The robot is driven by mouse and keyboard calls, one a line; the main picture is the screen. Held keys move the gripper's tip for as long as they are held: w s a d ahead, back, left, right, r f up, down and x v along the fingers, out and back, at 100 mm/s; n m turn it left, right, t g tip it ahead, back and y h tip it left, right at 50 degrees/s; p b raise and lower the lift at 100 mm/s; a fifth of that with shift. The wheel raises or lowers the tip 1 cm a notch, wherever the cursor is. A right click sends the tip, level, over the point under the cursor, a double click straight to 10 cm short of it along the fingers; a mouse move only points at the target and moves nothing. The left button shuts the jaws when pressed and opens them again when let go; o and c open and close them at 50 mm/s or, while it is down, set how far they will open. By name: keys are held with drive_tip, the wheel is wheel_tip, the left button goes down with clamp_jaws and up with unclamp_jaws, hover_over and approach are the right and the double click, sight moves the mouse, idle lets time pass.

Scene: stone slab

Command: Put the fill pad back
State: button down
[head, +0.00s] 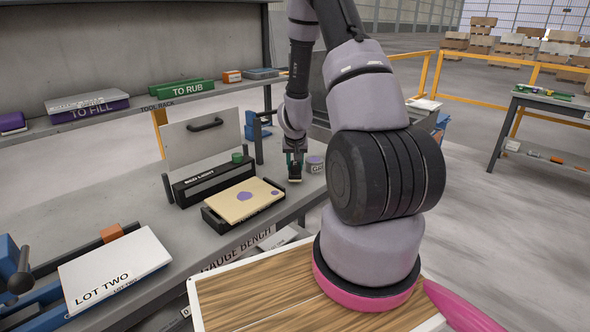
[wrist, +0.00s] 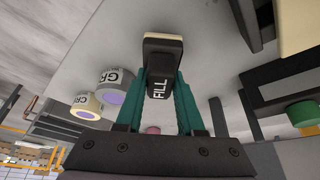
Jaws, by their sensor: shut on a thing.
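The fill pad (wrist: 162,68), a black block lettered FILL with a cream-coloured face, is between the teal fingers of my gripper (wrist: 160,95), which is shut on it. In the head view my gripper (head: 295,160) points down at the right part of the bench, with the fill pad (head: 295,179) at its tips. I cannot tell whether the pad touches the bench. A tan slab (head: 240,203) with purple patches lies in a black tray (head: 216,222), left of the pad and nearer the camera.
A grey pot (head: 314,168) with a purple top stands just right of my gripper. A black box with an upright panel (head: 205,138) and green knob (head: 237,158) stands left. The tool rack shelf (head: 150,112) runs behind. A LOT TWO board (head: 115,270) lies front left.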

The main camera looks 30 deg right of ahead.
drive_tip(key=shift+f, duration=0.75)
drive_tip(key=shift+f, duration=0.2)
drive_tip(key=c, duration=0.5)
unclamp_jaws()
